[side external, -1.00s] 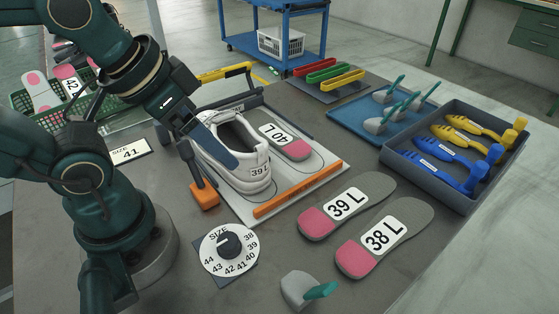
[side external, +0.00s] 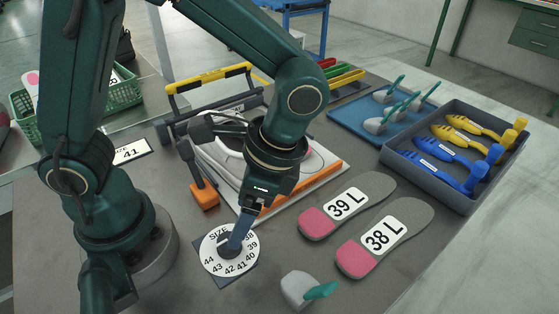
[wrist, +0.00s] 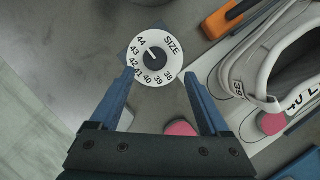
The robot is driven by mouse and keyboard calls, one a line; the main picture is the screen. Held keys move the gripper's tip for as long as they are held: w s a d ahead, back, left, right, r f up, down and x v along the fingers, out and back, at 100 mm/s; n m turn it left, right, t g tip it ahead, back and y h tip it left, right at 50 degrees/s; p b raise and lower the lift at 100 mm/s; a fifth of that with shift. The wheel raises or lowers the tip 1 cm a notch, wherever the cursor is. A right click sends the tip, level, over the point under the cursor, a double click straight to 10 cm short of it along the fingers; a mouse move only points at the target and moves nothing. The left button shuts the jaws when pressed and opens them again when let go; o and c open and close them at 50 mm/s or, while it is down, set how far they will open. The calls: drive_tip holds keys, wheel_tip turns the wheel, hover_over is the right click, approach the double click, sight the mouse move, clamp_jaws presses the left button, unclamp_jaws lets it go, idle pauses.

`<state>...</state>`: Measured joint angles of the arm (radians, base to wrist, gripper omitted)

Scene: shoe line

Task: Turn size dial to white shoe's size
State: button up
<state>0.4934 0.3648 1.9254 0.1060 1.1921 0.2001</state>
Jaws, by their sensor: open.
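The size dial (side external: 212,248) is a white disc with numbers 38 to 44 and a black knob, lying on the table. It also shows in the wrist view (wrist: 172,60), where the white mark on the knob (wrist: 155,61) points up-left, near 44. My gripper (side external: 234,246) is over the dial, pointing down. In the wrist view my gripper (wrist: 158,76) is open, its blue fingers spread with nothing between them, the knob ahead of the gap. The white shoe (wrist: 252,63) has a heel label, partly cut by perspective, reading 39. My arm hides most of the shoe in the side view.
Insoles marked 39 L (side external: 345,205) and 38 L (side external: 385,238) lie to the right. A grey block with a teal handle (side external: 300,288) stands front right. A grey tray of yellow and blue tools (side external: 455,160) is farther right.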

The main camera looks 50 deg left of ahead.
drive_tip(key=shift+s+d+f, duration=0.1)
drive_tip(key=shift+s+f, duration=0.4)
drive_tip(key=shift+f, duration=0.15)
drive_tip(key=shift+x, duration=2.3)
clamp_jaws()
drive_tip(key=shift+g, duration=0.3)
